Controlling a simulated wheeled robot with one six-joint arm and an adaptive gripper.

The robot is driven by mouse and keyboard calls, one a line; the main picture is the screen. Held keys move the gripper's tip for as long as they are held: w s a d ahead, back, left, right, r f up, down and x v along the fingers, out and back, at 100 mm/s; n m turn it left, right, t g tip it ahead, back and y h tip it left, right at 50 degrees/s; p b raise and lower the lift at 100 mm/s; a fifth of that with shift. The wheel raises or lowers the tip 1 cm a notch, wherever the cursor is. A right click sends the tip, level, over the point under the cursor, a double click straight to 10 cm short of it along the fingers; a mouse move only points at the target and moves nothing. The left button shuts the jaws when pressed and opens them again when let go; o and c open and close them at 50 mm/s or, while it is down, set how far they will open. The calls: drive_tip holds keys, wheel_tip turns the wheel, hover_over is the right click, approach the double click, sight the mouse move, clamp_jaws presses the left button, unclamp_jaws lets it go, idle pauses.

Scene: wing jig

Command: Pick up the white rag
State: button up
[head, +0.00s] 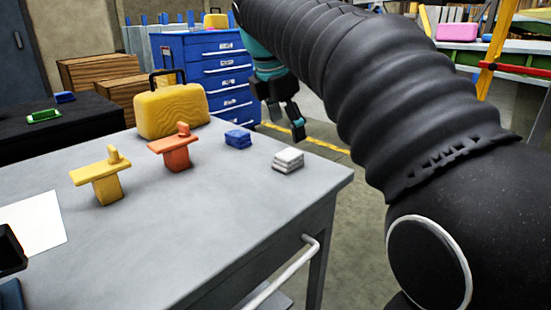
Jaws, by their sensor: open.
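The white rag (288,160) is a small folded stack lying on the grey table (215,215), near its right edge. My gripper (287,122) is open and empty. In the head view it appears above and behind the white rag, apart from it, with its fingers pointing down.
A blue folded rag (238,139) lies left of the white one. An orange tool (173,150), a yellow tool (103,175) and a yellow case (172,108) stand further left. A blue drawer cabinet (212,72) stands behind. The front middle of the table is clear.

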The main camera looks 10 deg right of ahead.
drive_tip(key=w+a+r+n, duration=0.1)
drive_tip(key=w+r+n, duration=0.1)
drive_tip(key=w+n, duration=0.15)
approach(289, 153)
drive_tip(key=shift+h, duration=0.3)
drive_tip(key=x, duration=0.4)
drive_tip(key=shift+s+f, duration=0.15)
drive_tip(key=shift+f, duration=0.3)
drive_tip(key=shift+a+b+x, duration=0.1)
drive_tip(key=shift+b+x, duration=0.2)
drive_tip(key=shift+x, duration=1.05)
drive_tip(key=shift+a+b+x, duration=0.15)
drive_tip(key=shift+b+x, duration=0.15)
drive_tip(key=shift+x, duration=1)
drive_tip(key=c, duration=1.3)
drive_tip(key=shift+r, duration=0.4)
drive_tip(key=shift+c, duration=0.2)
drive_tip(key=r, duration=0.2)
drive_tip(key=r+p, duration=0.1)
drive_tip(key=r, duration=0.1)
drive_tip(key=shift+d, duration=0.3)
drive_tip(key=w+d+r, duration=0.1)
drive_tip(key=d+r, duration=0.5)
drive_tip(key=d, duration=0.5)
